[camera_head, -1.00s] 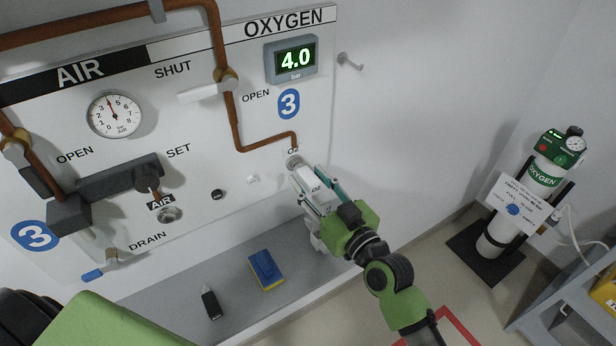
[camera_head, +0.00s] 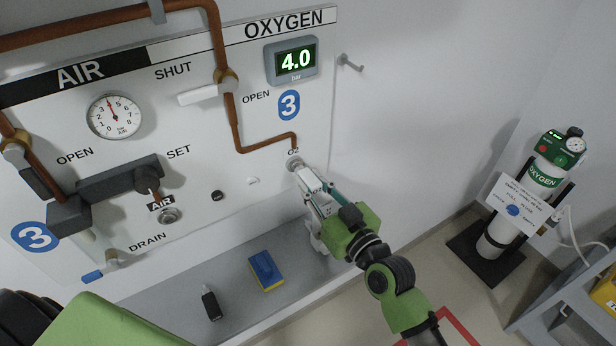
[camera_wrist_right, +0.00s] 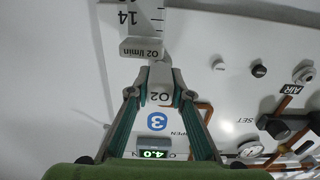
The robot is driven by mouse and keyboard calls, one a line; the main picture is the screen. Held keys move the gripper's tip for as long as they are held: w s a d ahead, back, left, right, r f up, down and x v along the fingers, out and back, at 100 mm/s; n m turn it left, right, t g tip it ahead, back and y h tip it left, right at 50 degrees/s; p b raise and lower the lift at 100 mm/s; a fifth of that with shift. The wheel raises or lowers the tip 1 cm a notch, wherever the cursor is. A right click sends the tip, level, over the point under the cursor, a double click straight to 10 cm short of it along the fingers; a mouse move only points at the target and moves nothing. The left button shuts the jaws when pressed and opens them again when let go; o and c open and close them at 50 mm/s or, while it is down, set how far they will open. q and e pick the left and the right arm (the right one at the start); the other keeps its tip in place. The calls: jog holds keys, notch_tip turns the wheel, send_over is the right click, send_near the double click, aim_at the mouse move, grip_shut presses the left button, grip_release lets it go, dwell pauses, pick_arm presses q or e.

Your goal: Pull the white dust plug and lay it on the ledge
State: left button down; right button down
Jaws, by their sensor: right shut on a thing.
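A small white plug (camera_head: 253,181) sits on the panel left of the oxygen outlet (camera_head: 294,162); it also shows in the right wrist view (camera_wrist_right: 218,65). My right gripper (camera_head: 308,182) is just below that outlet. In the right wrist view its fingers (camera_wrist_right: 160,92) are shut on a white block marked O2 (camera_wrist_right: 161,76), part of the oxygen flowmeter (camera_wrist_right: 142,47). The block's far end is close to the outlet; I cannot tell whether it is seated. The grey ledge (camera_head: 170,300) runs below the panel. My left gripper is out of view.
A blue and yellow sponge (camera_head: 265,270) and a small black item (camera_head: 211,303) lie on the ledge. A black cap (camera_head: 217,196) sits left of the white plug. An oxygen cylinder (camera_head: 500,228) stands right.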

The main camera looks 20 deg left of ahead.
aim_at(317, 191)
jog(key=shift+v, duration=1.1)
dwell(0.6)
jog(key=shift+p+v, duration=0.55)
jog(key=shift+v, duration=0.6)
jog(key=shift+p+v, duration=0.35)
jog(key=shift+v, duration=1.9)
jog(key=shift+s+r, duration=0.1)
